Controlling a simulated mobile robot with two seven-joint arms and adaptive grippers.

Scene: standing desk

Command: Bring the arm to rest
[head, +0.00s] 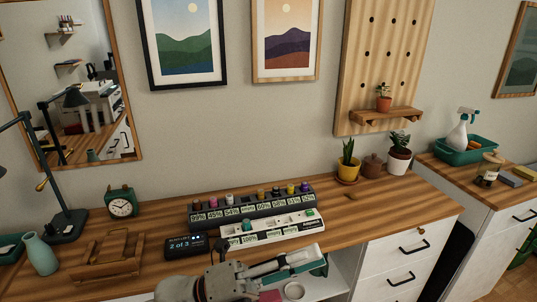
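My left gripper (305,258) is at the bottom middle of the head view, in front of the desk's front edge. Its wrist is at the lower left of it and its pale grey fingers point to the right. The fingers overlap one another from this angle, so the gap between them is hard to see. I see nothing clearly held in them. My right gripper is not in view.
The wooden desk (420,205) carries a rack of labelled bottles (250,207), a white labelled strip (268,229), a small display (186,246), a wooden stand (105,262), a clock (121,204) and potted plants (399,158). Below the gripper is an open white compartment (325,286) with small items.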

